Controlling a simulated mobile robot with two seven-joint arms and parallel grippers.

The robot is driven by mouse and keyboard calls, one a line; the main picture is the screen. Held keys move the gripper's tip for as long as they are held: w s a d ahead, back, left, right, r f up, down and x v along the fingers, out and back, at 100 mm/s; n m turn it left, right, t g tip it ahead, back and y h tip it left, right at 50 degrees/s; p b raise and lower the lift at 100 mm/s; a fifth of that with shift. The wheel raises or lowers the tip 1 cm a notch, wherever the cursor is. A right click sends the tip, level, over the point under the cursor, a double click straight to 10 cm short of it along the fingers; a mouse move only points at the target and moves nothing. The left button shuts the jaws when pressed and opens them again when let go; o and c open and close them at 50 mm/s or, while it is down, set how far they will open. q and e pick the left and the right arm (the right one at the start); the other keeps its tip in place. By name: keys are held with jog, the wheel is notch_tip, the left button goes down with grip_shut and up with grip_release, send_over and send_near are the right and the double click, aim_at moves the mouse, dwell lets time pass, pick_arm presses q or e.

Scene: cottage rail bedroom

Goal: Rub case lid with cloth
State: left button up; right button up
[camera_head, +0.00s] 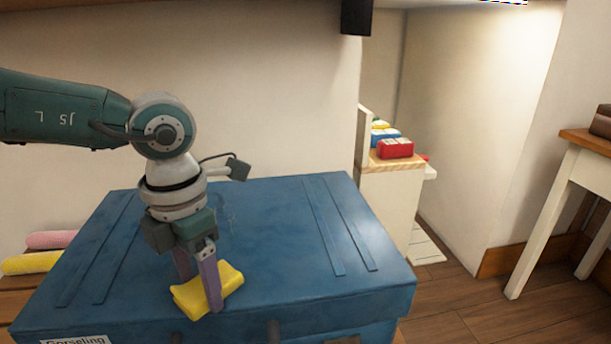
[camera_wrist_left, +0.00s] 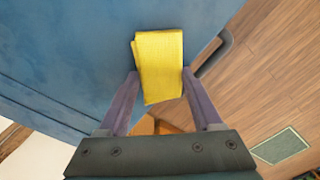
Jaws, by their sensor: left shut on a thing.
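A large blue case with a flat lid (camera_head: 275,215) fills the lower middle of the head view. The lid has raised strips near its left and right ends, and it also shows in the left wrist view (camera_wrist_left: 60,60). My left gripper (camera_head: 200,289) points down over the front part of the lid. It is shut on a folded yellow cloth (camera_head: 228,281), which seems to rest on the lid near its front edge. The cloth also shows between the fingers in the left wrist view (camera_wrist_left: 160,65). My right gripper is not in view.
A rolled pink cloth (camera_head: 50,239) and a rolled yellow cloth (camera_head: 32,262) lie left of the case. A low cabinet with red (camera_head: 395,148) and blue items stands behind at right. A white-legged table (camera_head: 545,215) stands far right. Most of the lid is clear.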

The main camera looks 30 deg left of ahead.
pick_arm(q)
jog(key=shift+w+a+f+b, duration=0.2)
jog(key=shift+w+a+b, duration=0.7)
jog(key=shift+b, duration=0.1)
jog(key=shift+w+a+r+b, duration=0.25)
jog(key=shift+w+a+b, duration=0.1)
jog(key=shift+w+b, duration=0.15)
jog(key=w+b, duration=0.1)
jog(key=w+a+b, duration=0.1)
jog(key=shift+a+f+b, duration=0.2)
jog(key=shift+f+b, duration=0.05)
jog(key=shift+b, duration=0.15)
jog(key=shift+w+a+r+b, duration=0.1)
jog(key=shift+w+a+b, duration=0.4)
jog(key=shift+b, duration=0.25)
